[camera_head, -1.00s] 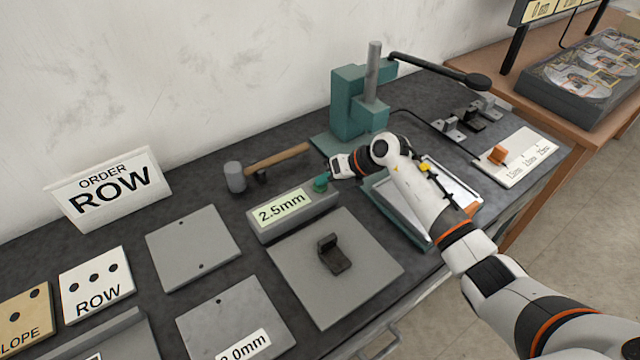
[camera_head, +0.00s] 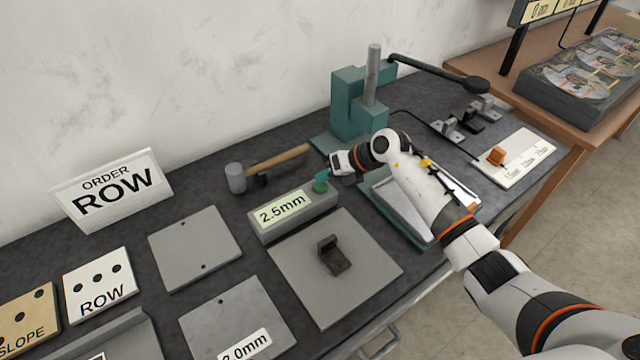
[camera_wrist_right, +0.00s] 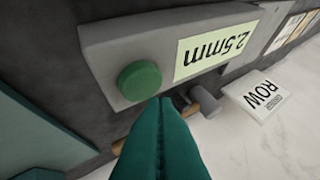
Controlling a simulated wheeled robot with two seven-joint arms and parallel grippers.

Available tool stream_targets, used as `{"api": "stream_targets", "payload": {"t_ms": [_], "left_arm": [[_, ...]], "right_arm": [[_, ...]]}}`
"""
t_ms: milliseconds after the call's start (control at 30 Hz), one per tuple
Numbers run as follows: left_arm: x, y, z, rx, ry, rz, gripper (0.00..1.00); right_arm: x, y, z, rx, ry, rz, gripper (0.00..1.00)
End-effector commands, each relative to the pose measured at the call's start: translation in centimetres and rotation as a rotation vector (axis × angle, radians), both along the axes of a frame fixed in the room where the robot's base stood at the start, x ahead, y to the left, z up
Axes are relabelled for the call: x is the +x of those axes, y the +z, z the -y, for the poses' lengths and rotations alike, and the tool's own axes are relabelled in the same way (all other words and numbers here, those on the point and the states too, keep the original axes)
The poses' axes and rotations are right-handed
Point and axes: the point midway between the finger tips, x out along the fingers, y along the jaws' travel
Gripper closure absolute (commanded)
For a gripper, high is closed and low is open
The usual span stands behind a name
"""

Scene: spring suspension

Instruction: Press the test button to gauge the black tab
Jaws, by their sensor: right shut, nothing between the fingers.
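The black tab (camera_head: 333,256) stands on a grey square plate (camera_head: 375,270) in front of the tester. The tester is a grey box (camera_head: 268,236) whose pale green panel (camera_head: 283,209) reads 2.5mm. Its round green test button (camera_head: 320,186) is at the box's right end; it shows uncovered in the right wrist view (camera_wrist_right: 139,82). My right gripper (camera_head: 323,173) is shut and empty, its teal fingertips just above and beside the button. In the wrist view a small gap shows between fingertips (camera_wrist_right: 160,102) and button. My left gripper is not in view.
A hammer (camera_head: 278,160) lies behind the tester. A teal press (camera_head: 350,105) stands at the back, with a teal-edged tray (camera_head: 405,222) under my right arm. More plates and an ORDER ROW sign (camera_head: 110,190) are at the left.

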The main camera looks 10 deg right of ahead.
Motion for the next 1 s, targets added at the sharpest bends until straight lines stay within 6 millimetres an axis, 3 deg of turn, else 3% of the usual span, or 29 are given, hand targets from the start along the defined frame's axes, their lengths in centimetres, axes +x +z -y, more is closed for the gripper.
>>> {"api": "stream_targets", "payload": {"t_ms": [533,1000], "left_arm": [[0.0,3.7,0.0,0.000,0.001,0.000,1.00],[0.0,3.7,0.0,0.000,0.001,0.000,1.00]], "right_arm": [[0.0,4.8,0.0,-0.001,0.000,0.001,1.00],[0.0,5.0,0.0,0.000,0.000,0.000,1.00]]}}
